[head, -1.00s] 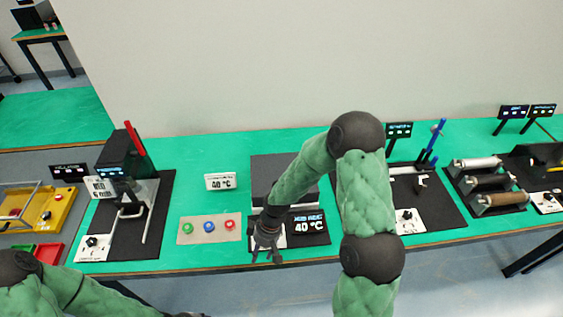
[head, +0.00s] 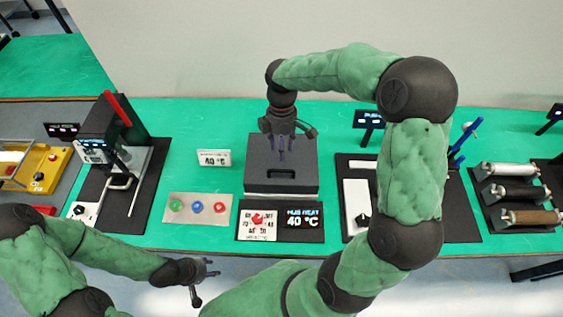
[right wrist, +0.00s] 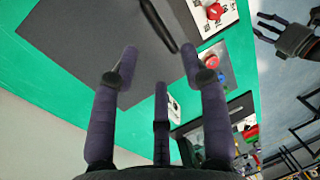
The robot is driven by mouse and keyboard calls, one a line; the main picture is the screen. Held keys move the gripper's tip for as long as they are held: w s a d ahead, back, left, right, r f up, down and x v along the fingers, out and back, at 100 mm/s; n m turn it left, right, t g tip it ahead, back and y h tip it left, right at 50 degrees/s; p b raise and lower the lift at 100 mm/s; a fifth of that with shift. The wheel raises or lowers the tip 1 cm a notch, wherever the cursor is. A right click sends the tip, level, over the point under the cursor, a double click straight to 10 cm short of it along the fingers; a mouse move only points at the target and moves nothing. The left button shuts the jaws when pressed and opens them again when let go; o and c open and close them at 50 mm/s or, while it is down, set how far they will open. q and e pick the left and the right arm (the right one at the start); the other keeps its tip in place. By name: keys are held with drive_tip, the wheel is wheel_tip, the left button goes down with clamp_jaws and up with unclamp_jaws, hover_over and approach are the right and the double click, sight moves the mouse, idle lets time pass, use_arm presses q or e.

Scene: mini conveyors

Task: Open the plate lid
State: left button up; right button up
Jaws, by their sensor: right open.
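The dark grey plate lid (head: 262,181) lies flat and closed on the white-edged heater base (head: 281,196), with a black bar handle (head: 281,175) near its front edge. The handle also shows in the right wrist view (right wrist: 158,24), with the lid (right wrist: 85,45) around it. My right gripper (head: 282,152) points down over the rear half of the lid, behind the handle, open and empty. In the right wrist view its fingers (right wrist: 160,68) are spread, with the handle ahead of them. My left gripper (head: 205,278) is open and empty in front of the table edge.
A red knob (head: 258,218) and a "40 °C" display (head: 303,219) sit in front of the heater. A button panel (head: 197,208) lies to its left. A black press (head: 118,135) stands further left, and rollers (head: 515,190) stand at right.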

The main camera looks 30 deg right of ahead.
drive_tip(key=b, duration=0.1)
hover_over(282, 174)
wheel_tip(282, 174, down, 8)
drive_tip(key=shift+r, duration=0.25)
clamp_jaws()
